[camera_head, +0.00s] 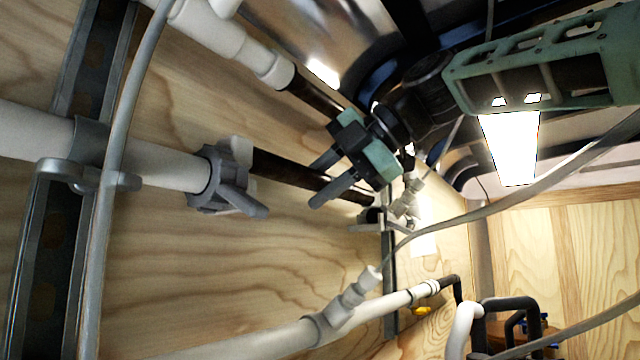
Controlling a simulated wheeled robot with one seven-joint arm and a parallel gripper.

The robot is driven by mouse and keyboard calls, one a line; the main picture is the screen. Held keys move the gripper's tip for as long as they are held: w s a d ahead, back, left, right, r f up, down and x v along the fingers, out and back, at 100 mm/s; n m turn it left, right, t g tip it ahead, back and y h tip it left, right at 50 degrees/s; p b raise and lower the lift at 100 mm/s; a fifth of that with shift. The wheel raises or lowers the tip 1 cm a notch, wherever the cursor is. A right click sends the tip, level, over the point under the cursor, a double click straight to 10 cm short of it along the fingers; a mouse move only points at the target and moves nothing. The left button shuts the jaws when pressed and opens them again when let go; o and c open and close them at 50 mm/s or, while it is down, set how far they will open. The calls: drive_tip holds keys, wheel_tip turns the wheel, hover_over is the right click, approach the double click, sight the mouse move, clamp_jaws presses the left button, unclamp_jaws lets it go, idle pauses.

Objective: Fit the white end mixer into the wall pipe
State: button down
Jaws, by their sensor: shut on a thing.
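My gripper (316,184) reaches in from the upper right with its black fingers pointing to the lower left. It is shut on the dark rod of the mixer (285,168), which lies between the fingers. The mixer's left end, with a small white part (242,152), is at the grey clamp collar (212,180) on the mouth of the white wall pipe (150,165). The two look roughly in line. I cannot tell whether the white end is inside the pipe or just in front of it. The collar and my fingers hide part of the contact.
Another white pipe (215,32) with a dark rod runs above. A lower white pipe (260,338) with a branch fitting crosses below. A grey hose (125,110) hangs before the metal rail (38,255), and a grey cable (480,212) crosses at right. Bare plywood (240,265) lies between the pipes.

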drive_tip(key=shift+f+b, duration=1.5)
drive_tip(key=shift+b, duration=0.4)
drive_tip(key=c, duration=1.1)
unclamp_jaws()
drive_tip(key=shift+o, duration=0.2)
drive_tip(key=shift+r, duration=0.1)
drive_tip(key=v, duration=1.7)
drive_tip(key=shift+s+d+b, duration=0.15)
drive_tip(key=shift+d+b, duration=0.05)
drive_tip(key=shift+b, duration=0.25)
